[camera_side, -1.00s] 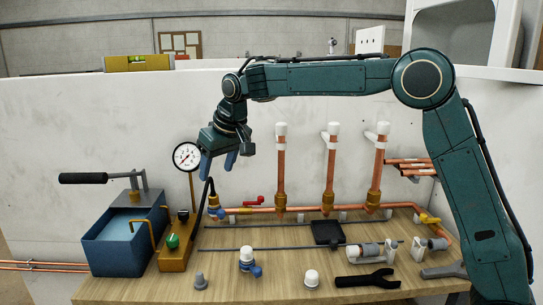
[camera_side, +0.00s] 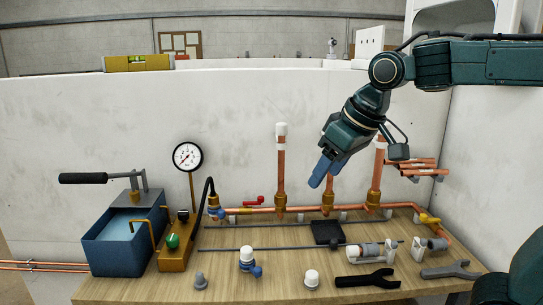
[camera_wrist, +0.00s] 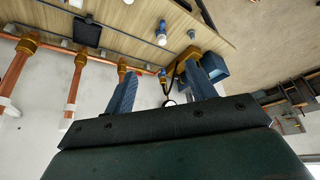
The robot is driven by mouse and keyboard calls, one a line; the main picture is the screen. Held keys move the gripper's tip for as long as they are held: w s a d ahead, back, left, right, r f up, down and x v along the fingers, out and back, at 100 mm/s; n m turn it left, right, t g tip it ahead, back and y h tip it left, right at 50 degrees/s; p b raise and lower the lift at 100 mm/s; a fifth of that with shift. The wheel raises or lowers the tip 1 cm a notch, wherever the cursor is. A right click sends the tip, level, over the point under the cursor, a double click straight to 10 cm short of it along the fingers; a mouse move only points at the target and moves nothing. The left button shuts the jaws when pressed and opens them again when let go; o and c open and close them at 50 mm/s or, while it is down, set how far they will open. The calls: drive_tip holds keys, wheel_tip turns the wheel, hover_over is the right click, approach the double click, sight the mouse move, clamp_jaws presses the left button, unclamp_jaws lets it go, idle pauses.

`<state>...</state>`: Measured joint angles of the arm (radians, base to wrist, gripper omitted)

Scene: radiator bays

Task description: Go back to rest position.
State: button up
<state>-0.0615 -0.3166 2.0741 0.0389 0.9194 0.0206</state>
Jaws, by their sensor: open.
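My gripper (camera_side: 322,171) has blue fingers and hangs in the air in front of the middle upright copper pipe (camera_side: 328,196), above the bench. In the wrist view, my gripper's two fingers (camera_wrist: 160,92) stand apart with nothing held between them. The side view shows the fingers nearly in line, one partly behind the other. My arm reaches in from the upper right, and its upper links run out of the picture. I cannot tell the rest position from these frames.
The wooden bench (camera_side: 221,288) carries a blue tank pump (camera_side: 112,245), a pressure gauge (camera_side: 187,157), a black square tray (camera_side: 327,232), wrenches (camera_side: 367,280) and white-capped valves (camera_side: 247,257). Copper pipes (camera_side: 281,165) stand along the white wall (camera_side: 80,130). The air at left is clear.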

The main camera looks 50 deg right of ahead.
drive_tip(key=s+f, duration=0.3)
drive_tip(key=s, duration=0.4)
drive_tip(key=s+d+f, duration=0.1)
drive_tip(key=s+f, duration=0.2)
drive_tip(key=s, duration=0.3)
drive_tip(key=shift+s+f, duration=0.25)
drive_tip(key=shift+s, duration=0.15)
